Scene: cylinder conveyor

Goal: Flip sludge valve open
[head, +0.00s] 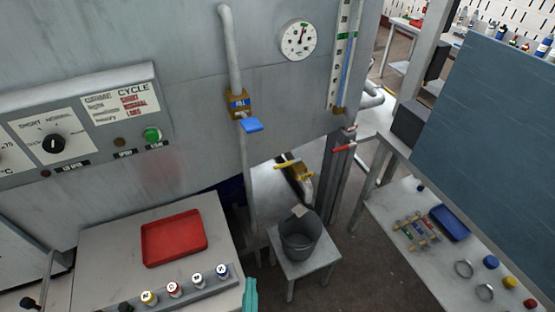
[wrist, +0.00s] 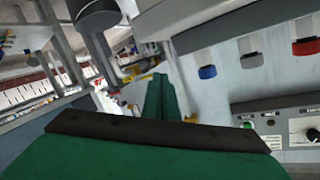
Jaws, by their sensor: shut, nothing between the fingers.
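Three lever valves show in the head view. One has a yellow lever (head: 287,163) above a brass spout over a grey bucket (head: 300,243). One has a blue lever (head: 253,125) on a brass body at the foot of a grey pipe. One has a red lever (head: 343,148) at the right of the panel. No readable label tells which is the sludge valve. My gripper (head: 250,295), teal-green, is at the bottom edge, below and left of the bucket and apart from all levers. In the wrist view my gripper (wrist: 160,95) has its green fingers together, empty.
A red tray (head: 174,239) and a rack of small bottles (head: 175,290) are on the left bench. The bucket stands on a small stool (head: 318,262). A side bench (head: 395,205) with small items is at right. Floor shows between stool and side bench.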

